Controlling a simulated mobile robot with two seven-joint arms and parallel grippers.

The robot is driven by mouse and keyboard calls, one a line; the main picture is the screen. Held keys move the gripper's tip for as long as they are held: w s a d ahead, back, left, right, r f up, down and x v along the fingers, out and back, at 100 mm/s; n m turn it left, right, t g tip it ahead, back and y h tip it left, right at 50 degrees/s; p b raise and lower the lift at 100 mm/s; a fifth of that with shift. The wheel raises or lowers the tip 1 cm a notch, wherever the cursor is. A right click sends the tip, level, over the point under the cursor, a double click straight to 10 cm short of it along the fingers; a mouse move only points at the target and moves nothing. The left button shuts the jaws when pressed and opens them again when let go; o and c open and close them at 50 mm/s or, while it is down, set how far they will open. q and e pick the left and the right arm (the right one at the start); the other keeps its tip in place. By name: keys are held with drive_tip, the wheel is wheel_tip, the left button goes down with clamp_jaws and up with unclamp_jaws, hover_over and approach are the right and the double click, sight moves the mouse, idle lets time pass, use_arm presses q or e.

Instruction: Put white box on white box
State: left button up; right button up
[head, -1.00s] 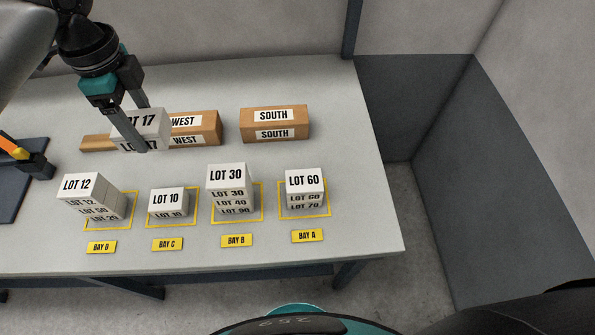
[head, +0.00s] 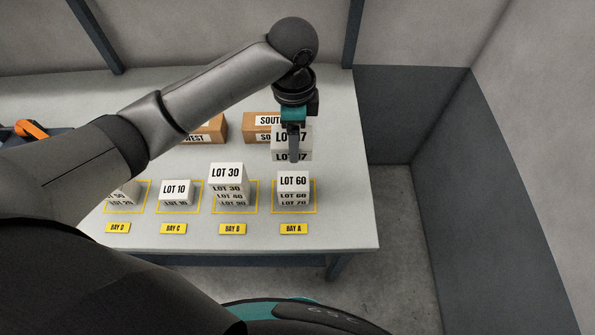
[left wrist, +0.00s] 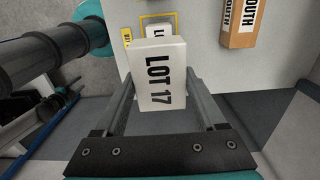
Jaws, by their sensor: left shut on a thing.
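My left gripper (head: 293,150) is shut on the white box marked LOT 17 (head: 280,140). It holds the box in the air, just behind and above the stack in Bay A. In the left wrist view the LOT 17 box (left wrist: 162,85) sits between the two fingers. White stacks also stand in Bay B with LOT 30 (head: 228,174) on top, in Bay C with LOT 10 (head: 175,188), and in Bay D (head: 124,195), partly hidden by my arm. My right gripper is not in view.
Brown boxes marked SOUTH (head: 257,135) and WEST (head: 213,130) lie at the back of the table (head: 345,215). An orange-handled item (head: 31,129) is at the far left. The table's right edge is close to Bay A.

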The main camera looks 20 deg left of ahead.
use_arm(q)
wheel_tip(320, 180, down, 14)
drive_tip(key=shift+r+b, duration=0.2)
drive_tip(key=shift+b, duration=0.4)
drive_tip(key=shift+f, duration=0.1)
drive_tip(key=o, duration=1.5)
drive_tip(key=shift+o, duration=0.2)
wheel_tip(320, 180, up, 12)
drive_tip(key=shift+r+p, duration=0.15)
drive_tip(key=shift+p, duration=0.5)
